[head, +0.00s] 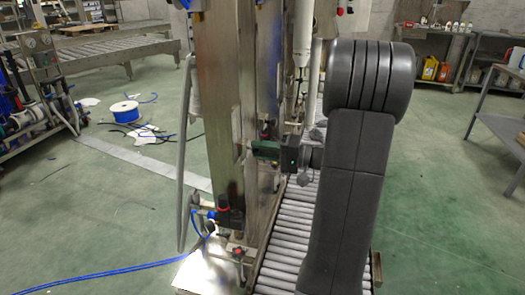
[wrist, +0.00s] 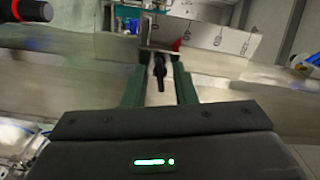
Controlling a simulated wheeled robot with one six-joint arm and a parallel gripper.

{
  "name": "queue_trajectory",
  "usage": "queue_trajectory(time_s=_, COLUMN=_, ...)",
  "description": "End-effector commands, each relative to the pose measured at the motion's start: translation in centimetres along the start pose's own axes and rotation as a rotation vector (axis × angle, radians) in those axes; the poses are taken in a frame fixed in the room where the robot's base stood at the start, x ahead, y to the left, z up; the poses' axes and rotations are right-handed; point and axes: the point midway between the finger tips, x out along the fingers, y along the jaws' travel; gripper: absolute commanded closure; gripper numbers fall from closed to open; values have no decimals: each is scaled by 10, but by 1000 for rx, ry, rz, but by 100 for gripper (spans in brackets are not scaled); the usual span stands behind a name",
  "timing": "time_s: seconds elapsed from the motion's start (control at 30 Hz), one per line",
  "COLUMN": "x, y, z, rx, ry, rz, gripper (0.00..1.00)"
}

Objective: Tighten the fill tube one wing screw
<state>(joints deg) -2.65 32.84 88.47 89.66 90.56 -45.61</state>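My gripper (wrist: 159,78) shows in the wrist view with its two green fingers apart. A slim black part (wrist: 159,70), which looks like the wing screw, stands between the fingertips with a gap on each side. It sits in front of a small metal bracket (wrist: 158,46). In the head view my gripper (head: 256,149) reaches left to the side of the steel column (head: 222,110). The screw cannot be made out there. The fill tube (head: 302,45) hangs upright behind my arm, with its white body above a thin nozzle.
A roller conveyor (head: 288,235) runs below my arm. A black fitting with a red top (head: 224,207) sits low on the column. A grey slanted bar (head: 185,150) stands left of it. Blue hose (head: 110,273) lies on the open green floor.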

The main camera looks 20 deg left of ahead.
Motion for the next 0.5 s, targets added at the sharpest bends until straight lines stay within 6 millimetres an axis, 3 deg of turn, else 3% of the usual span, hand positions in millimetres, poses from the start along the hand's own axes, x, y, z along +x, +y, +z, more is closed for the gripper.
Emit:
queue_trajectory(time_s=0.03, x=0, y=0, z=0, rx=0, ry=0, rz=0, gripper=86)
queue_trajectory(time_s=0.1, x=0, y=0, z=0, rx=0, ry=0, rz=0, gripper=99)
queue_trajectory(time_s=0.27, x=0, y=0, z=0, rx=7, ry=0, rz=0, gripper=100)
queue_trajectory(time_s=0.5, x=0, y=-3, z=-1, rx=170, ry=0, rz=1, gripper=100)
